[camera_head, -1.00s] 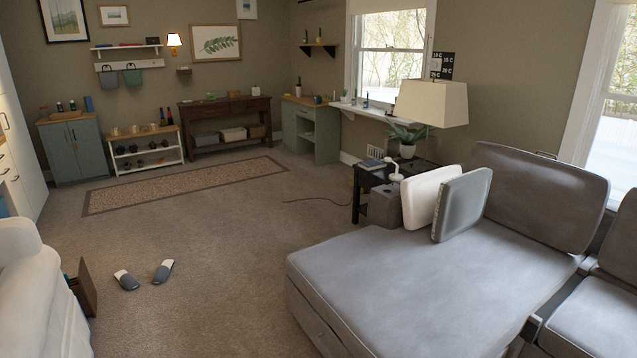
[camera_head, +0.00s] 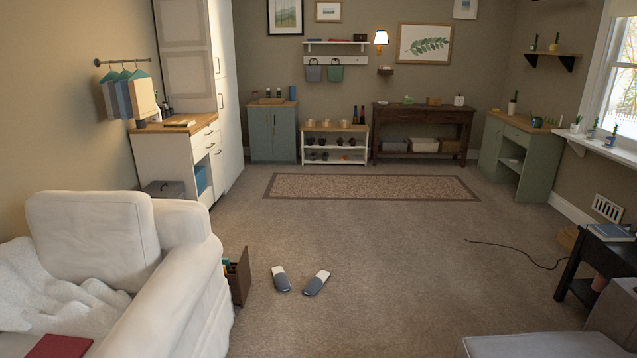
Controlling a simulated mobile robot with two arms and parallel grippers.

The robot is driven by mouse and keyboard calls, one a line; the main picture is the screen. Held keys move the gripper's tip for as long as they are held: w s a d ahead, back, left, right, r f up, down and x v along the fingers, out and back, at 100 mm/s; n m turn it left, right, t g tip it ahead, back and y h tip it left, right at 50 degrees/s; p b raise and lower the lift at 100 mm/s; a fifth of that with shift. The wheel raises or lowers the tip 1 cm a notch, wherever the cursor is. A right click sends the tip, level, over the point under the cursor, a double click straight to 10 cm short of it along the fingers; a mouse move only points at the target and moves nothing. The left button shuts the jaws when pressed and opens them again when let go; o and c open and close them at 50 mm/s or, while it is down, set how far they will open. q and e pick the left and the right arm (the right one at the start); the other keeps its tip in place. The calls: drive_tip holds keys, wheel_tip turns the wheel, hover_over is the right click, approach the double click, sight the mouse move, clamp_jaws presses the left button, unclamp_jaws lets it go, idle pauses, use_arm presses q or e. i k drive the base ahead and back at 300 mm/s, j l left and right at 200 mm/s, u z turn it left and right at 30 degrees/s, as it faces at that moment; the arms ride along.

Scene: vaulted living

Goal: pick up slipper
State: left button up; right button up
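Two slippers lie side by side on the carpet a little left of the picture's middle, a short way ahead of me. The left slipper (camera_head: 281,279) and the right slipper (camera_head: 317,283) are both grey with a paler part at the far end. The right one is angled with its far end to the right. Neither of my grippers shows in this view.
A white armchair (camera_head: 180,262) stands at the left, with a brown box (camera_head: 240,278) beside it, close to the slippers. A grey sofa edge (camera_head: 545,346) and dark side table (camera_head: 600,262) are at the right. Open carpet lies around the slippers, with a rug (camera_head: 370,187) beyond.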

sight(317, 281)
drive_tip(key=i+j, duration=0.1)
drive_tip(key=i, duration=1.05)
drive_tip(key=i+j+u, duration=0.1)
drive_tip(key=i, duration=1.05)
